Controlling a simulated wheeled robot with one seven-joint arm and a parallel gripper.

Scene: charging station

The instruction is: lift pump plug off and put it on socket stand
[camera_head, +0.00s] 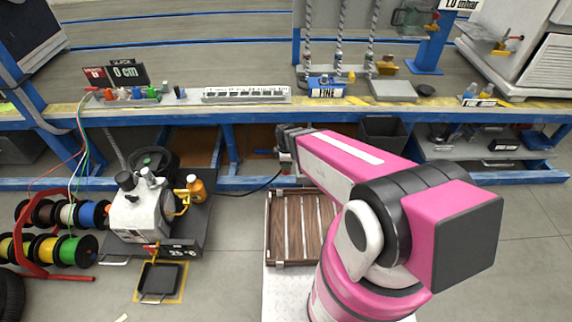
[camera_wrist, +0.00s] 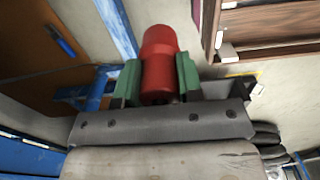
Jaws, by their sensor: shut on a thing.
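My gripper (camera_head: 287,150) is at the end of the pink arm, below the front edge of the workbench. In the wrist view its green-padded fingers (camera_wrist: 159,78) are shut on a red cylinder, which I take for the pump plug (camera_wrist: 160,52). A black cable (camera_head: 247,192) runs from near the white pump (camera_head: 140,216) towards my gripper. The plug cannot be made out in the head view. I cannot tell which thing is the socket stand.
A wooden slatted crate (camera_head: 270,230) lies on the floor just below my gripper. The blue bench rail (camera_head: 240,120) runs behind it. Cable spools (camera_head: 76,250) stand at the left. A dark bin (camera_head: 383,132) and a lower shelf (camera_head: 480,150) are at the right.

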